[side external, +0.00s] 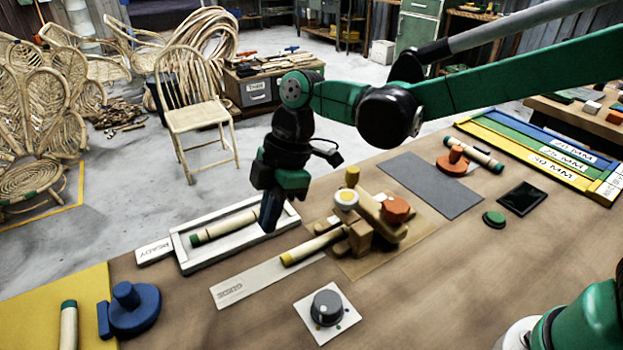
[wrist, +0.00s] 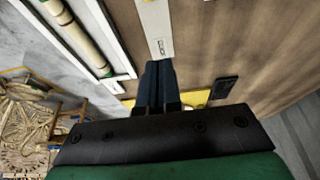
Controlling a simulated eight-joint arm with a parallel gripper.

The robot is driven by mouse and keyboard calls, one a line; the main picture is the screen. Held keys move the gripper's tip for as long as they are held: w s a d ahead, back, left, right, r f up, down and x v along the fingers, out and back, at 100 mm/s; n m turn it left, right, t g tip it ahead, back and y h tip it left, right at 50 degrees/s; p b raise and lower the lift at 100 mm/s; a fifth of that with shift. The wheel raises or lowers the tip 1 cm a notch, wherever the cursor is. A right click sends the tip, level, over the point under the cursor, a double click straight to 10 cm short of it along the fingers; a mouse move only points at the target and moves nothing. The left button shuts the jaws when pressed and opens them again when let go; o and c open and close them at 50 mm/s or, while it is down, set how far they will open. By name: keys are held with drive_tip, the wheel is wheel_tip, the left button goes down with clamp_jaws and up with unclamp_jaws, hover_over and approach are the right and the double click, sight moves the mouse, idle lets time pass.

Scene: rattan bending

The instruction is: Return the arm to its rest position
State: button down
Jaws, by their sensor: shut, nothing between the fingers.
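My gripper (side external: 270,211) hangs from the green arm with its dark blue fingers pointing down at the right part of the white READY tray (side external: 188,264). The fingers are shut with nothing between them. In the wrist view my gripper (wrist: 158,68) shows the two fingers side by side, touching. A rattan piece with green ends (side external: 226,226) lies in the tray, left of the fingers. It also shows in the wrist view (wrist: 78,35), inside the tray rails. I cannot tell how high the fingertips are above the tray.
A bending jig (side external: 362,236) with a yellow-ended rattan piece (side external: 313,246) stands right of my gripper. A knob box (side external: 327,308) and a blue fixture (side external: 134,309) sit at the front. An orange fixture (side external: 455,162) is farther right.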

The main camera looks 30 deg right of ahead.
drive_tip(key=s+d+r+m+t+h, duration=0.2)
drive_tip(key=s+d+m+t, duration=0.1)
drive_tip(key=d+m, duration=0.6)
drive_tip(key=s+d+r+m+t+h, duration=0.1)
drive_tip(key=s+d+m+t, duration=0.3)
drive_tip(key=d+m, duration=0.5)
drive_tip(key=shift+s+d+r+h, duration=0.4)
drive_tip(key=shift+s+d+r, duration=0.05)
drive_tip(key=shift+d, duration=0.2)
